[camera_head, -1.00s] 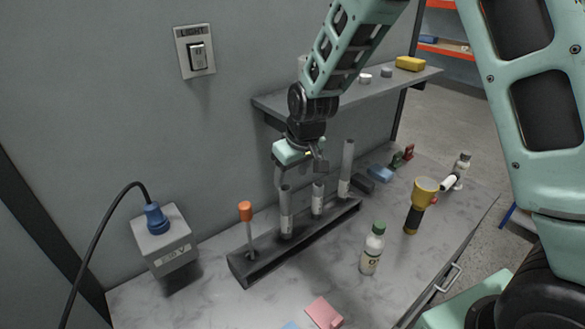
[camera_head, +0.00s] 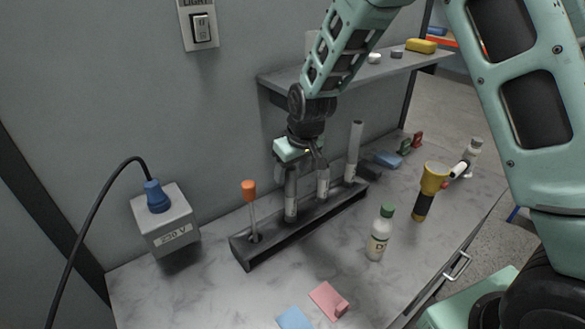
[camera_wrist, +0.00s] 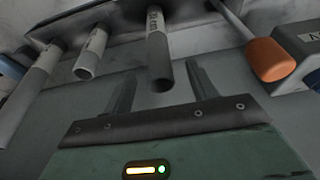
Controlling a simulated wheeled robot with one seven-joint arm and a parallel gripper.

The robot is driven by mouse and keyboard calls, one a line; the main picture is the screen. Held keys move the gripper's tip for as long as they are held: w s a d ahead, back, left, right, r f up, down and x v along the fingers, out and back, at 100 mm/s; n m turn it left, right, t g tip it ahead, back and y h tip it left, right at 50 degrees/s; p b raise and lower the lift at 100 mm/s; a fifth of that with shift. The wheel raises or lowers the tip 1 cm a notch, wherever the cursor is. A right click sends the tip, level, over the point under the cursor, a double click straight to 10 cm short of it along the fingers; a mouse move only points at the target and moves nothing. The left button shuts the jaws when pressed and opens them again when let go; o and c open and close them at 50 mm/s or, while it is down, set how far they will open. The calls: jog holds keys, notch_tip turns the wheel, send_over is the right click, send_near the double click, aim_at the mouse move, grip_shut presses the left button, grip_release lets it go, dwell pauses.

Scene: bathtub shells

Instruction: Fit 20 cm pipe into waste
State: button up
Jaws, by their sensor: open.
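Three grey pipes with white labels stand upright in a dark rack (camera_head: 243,257): a left pipe (camera_head: 291,205), a middle pipe (camera_head: 323,184) and a taller right pipe (camera_head: 354,150). My gripper (camera_head: 305,166) is open and empty, low over the left and middle pipes. In the wrist view, the open end of the left pipe (camera_wrist: 160,55), the one beside the orange-handled tool, shows between my fingertips (camera_wrist: 161,74). I cannot tell whether they touch it. I make out no waste fitting in view.
An orange-handled tool (camera_head: 249,192) stands at the rack's left end. A white bottle (camera_head: 379,238), a yellow-black torch (camera_head: 429,190) and a pink block (camera_head: 329,299) are on the bench. A shelf (camera_head: 350,72) sits behind my arm. A socket box (camera_head: 166,222) is left.

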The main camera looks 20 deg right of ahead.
dwell(0.7)
jog(key=c, duration=1.1)
jog(key=shift+r+p, duration=3.15)
jog(key=shift+r, duration=1.4)
jog(key=shift+c, duration=0.2)
